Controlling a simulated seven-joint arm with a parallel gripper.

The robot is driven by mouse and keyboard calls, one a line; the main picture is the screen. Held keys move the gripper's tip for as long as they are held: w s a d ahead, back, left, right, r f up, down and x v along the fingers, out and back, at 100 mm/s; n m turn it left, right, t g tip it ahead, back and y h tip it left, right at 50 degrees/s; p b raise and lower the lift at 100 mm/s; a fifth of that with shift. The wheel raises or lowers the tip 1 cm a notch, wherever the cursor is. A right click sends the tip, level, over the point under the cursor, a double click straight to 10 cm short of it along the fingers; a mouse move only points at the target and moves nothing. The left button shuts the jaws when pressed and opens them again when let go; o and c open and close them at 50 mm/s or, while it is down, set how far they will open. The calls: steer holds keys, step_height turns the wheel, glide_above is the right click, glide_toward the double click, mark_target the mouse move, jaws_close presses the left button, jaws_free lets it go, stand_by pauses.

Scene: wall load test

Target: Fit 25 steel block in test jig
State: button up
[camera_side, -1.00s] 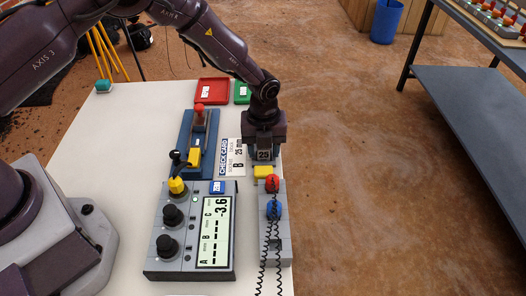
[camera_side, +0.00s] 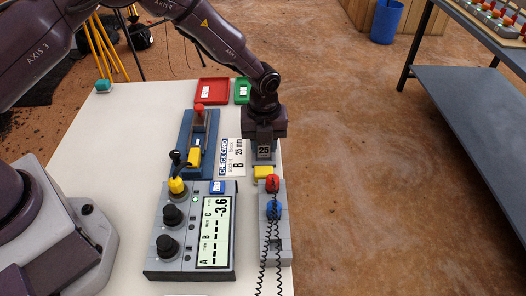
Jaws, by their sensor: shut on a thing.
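My gripper (camera_side: 264,141) points down at the right edge of the white table and is shut on the grey steel block marked 25 (camera_side: 264,153). The block is upright between the fingers, just behind a small yellow block (camera_side: 264,172). The blue test jig (camera_side: 194,148), as I take it, stands to the left of my gripper, with a red-topped lever and a yellow part on it. The block is apart from this jig. What is directly under the block is hidden.
A grey meter box (camera_side: 192,235) with black knobs reads -3.6. A grey strip (camera_side: 272,250) with red and blue plugs and coiled cords lies beside it. A check card (camera_side: 231,157) lies between jig and gripper. Red (camera_side: 212,91) and green (camera_side: 242,91) trays stand behind.

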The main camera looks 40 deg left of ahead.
steer(key=shift+r, duration=2.3)
steer(key=s+a+r+n, duration=0.1)
steer(key=s+a, duration=0.1)
steer(key=a, duration=0.6)
steer(key=s+a+r+n, duration=0.1)
steer(key=s+a, duration=0.1)
steer(key=a, duration=0.6)
steer(key=shift+s+a+f+m, duration=0.1)
steer(key=shift+s+f+m, duration=0.3)
steer(key=shift+f, duration=0.6)
steer(key=shift+s+f+m, duration=0.25)
steer(key=shift+s+f, duration=0.2)
steer(key=shift+f, duration=0.5)
steer(key=shift+s+a+f+m, duration=0.1)
steer(key=shift+s+f+m, duration=0.3)
steer(key=shift+f, duration=0.6)
